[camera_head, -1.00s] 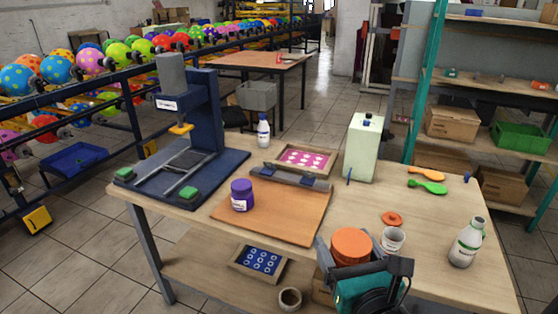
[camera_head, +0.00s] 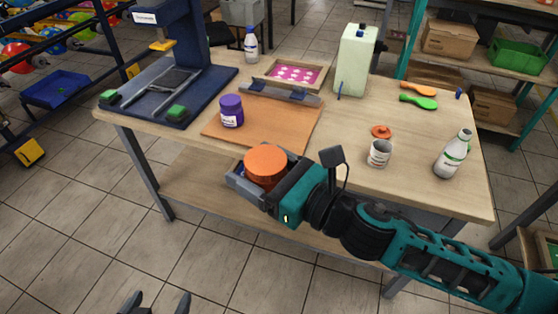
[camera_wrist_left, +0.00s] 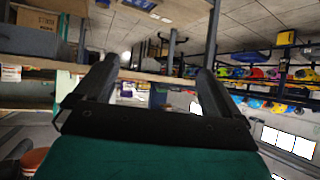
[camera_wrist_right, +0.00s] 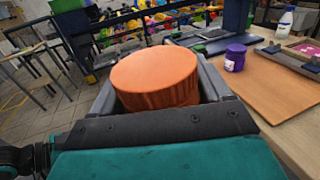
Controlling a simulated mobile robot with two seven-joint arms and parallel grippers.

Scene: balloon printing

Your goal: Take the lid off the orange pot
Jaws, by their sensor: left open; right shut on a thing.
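The orange pot (camera_head: 265,163) is in my right gripper (camera_head: 256,170), in front of the table's near edge. The right wrist view shows its flat orange top and ribbed side (camera_wrist_right: 156,77) between the two fingers; its lower part is hidden, so I cannot tell the lid from the body. My left gripper (camera_head: 158,304) shows only its fingertips at the bottom edge of the head view, apart from the pot. In the left wrist view its fingers (camera_wrist_left: 155,75) are spread with nothing between them.
A wooden board (camera_head: 285,125) has bare space. Floor is free at the lower left.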

